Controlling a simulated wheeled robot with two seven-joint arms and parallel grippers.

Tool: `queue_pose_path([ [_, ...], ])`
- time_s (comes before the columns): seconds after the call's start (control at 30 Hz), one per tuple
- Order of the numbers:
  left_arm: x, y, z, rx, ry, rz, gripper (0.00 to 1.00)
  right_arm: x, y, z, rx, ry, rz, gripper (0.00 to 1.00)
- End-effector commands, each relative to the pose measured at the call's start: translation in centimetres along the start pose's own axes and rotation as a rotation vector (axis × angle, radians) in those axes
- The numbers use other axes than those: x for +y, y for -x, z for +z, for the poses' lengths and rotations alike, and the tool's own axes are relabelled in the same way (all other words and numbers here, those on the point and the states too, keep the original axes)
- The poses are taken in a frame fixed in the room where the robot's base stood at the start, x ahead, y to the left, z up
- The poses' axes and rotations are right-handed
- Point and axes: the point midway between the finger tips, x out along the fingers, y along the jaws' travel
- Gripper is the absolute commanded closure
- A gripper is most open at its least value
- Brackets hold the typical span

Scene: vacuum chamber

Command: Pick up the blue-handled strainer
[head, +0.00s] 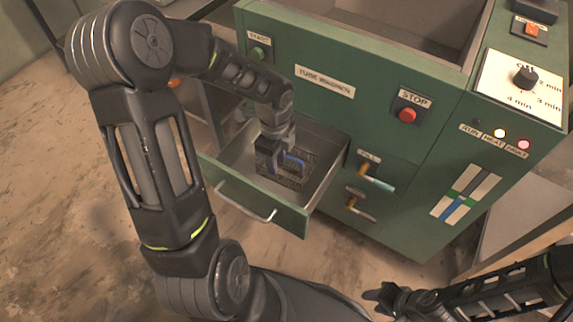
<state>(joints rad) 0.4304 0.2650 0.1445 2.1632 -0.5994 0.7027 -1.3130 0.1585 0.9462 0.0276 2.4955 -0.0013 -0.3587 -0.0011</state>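The strainer's blue handle (294,160) shows inside the open drawer, low over a dark mesh-like patch on the drawer floor. My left gripper (275,163) reaches down into the drawer and is right at the blue handle. Its fingers are small and dark, so I cannot tell whether they are closed on the handle. The rest of the strainer is partly hidden by the gripper or hard to make out. My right gripper (378,297) is low at the bottom right, in front of the machine and away from the drawer; its finger opening is unclear.
The open drawer (234,193) has metal walls and a front handle (245,206) around my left gripper. The green machine (330,100) rises behind it, with a red stop button (407,115), valves (375,178) and a dial (525,77). Floor at left is clear.

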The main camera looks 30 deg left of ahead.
Motion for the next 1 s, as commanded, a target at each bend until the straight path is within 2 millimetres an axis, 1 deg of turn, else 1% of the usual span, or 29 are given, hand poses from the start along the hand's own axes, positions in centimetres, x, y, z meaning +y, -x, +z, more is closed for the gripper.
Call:
queue_pose_path([
  [0.03,0.1,-0.9,0.0,0.001,0.001,0.002,0.71,0.2,-0.4,0.0,0.000,0.000,0.000,0.64],
  [0.13,0.0,-1.7,0.0,0.001,-0.001,0.002,0.71,0.2,-0.6,0.0,0.000,-0.001,0.000,0.64],
  [0.47,0.0,-1.9,0.0,0.001,0.000,0.000,0.71,0.2,-0.6,0.0,0.000,-0.001,0.000,0.64],
  [0.57,0.0,-2.8,0.0,0.001,0.000,0.001,0.71,0.4,-1.1,0.0,0.000,-0.001,0.000,0.64],
  [0.7,-0.1,-5.0,0.0,0.001,0.000,0.003,0.71,0.8,-2.0,0.0,0.000,-0.002,0.000,0.64],
  [0.8,-0.2,-6.3,0.0,0.002,0.000,0.001,0.71,0.9,-2.4,0.0,0.000,-0.002,0.000,0.64],
  [0.9,-0.2,-6.9,0.0,0.001,0.000,0.001,0.71,1.0,-2.6,0.0,0.000,-0.003,0.000,0.64],
  [1.0,-0.2,-6.9,0.0,0.001,0.000,0.000,0.71,1.0,-2.5,0.0,0.000,-0.003,0.000,0.64],
])
